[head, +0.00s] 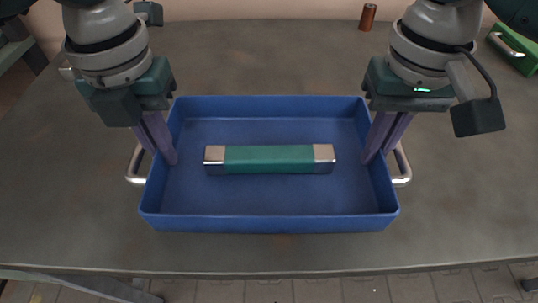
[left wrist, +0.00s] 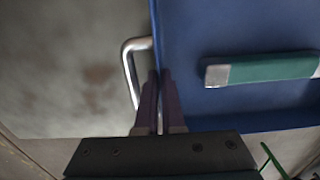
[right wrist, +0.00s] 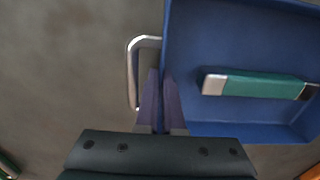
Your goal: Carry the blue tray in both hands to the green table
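The blue tray (head: 270,222) is at the front middle of a grey table and looks level. I cannot tell whether it rests on the top or hangs just above it. A green bar with silver ends (head: 270,159) lies inside it. My left gripper (head: 168,160) has its fingers on either side of the tray's left wall, shut on it by the metal handle (left wrist: 130,65). My right gripper (head: 370,158) is shut on the right wall in the same way, beside the other handle (right wrist: 133,75). The wrist views show the wall between the fingers. No green table is visible.
The grey table (head: 60,190) is bare around the tray. A brown cylinder (head: 368,17) stands at the back, and a green box with a handle (head: 515,45) is at the right back. The table's front edge and a tiled floor (head: 300,291) lie just below the tray.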

